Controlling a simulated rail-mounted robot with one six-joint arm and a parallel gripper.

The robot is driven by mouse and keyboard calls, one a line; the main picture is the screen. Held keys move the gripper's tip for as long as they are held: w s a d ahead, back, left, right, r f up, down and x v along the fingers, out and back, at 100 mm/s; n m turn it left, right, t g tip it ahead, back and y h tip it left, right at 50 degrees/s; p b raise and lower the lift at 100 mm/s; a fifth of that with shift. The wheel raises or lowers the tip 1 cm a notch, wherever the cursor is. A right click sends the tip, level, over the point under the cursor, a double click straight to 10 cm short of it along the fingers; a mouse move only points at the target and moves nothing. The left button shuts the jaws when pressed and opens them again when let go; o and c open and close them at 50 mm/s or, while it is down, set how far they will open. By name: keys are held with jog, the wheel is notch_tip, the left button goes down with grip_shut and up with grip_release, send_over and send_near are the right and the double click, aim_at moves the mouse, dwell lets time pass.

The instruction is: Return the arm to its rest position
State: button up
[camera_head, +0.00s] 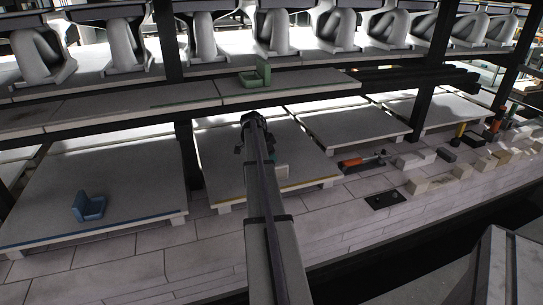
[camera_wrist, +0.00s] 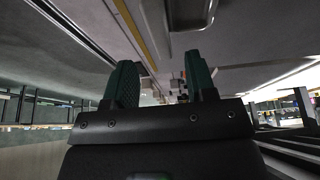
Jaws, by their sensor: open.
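My arm (camera_head: 263,205) reaches from the bottom middle up and away over the kiln car, its far joint in front of the yellow-edged shelf (camera_head: 310,182). In the wrist view, my gripper (camera_wrist: 162,78) shows two dark green fingers, spread apart, with nothing held between them. In the head view the arm hides the gripper, or it is too small to tell.
A blue angled piece (camera_head: 90,208) sits on the blue-edged left shelf (camera_head: 40,210). A green one (camera_head: 256,75) stands on the upper shelf (camera_head: 120,103). Posts (camera_head: 187,150) rise nearby. Blocks (camera_head: 416,159) and an orange-handled tool (camera_head: 362,160) lie on the right. White shaped wares (camera_head: 335,27) line the top.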

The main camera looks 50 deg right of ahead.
jog(key=shift+f, duration=0.1)
jog(key=shift+n, duration=0.4)
jog(key=s+a+n+t+y, duration=0.1)
jog(key=s+a+n, duration=0.2)
jog(key=a+n, duration=1.1)
jog(key=s+a+f+n+t+y, duration=0.1)
jog(key=s+a+n+y, duration=0.15)
jog(key=a, duration=2.25)
jog(key=s+a+n+t, duration=0.1)
jog(key=s+a+n, duration=0.45)
jog(key=a, duration=1.45)
notch_tip(320, 180, up, 12)
jog(key=w+n+p, duration=0.2)
jog(key=p, duration=1)
jog(key=shift+w+a+r+p, duration=0.25)
jog(key=shift+a+p, duration=0.15)
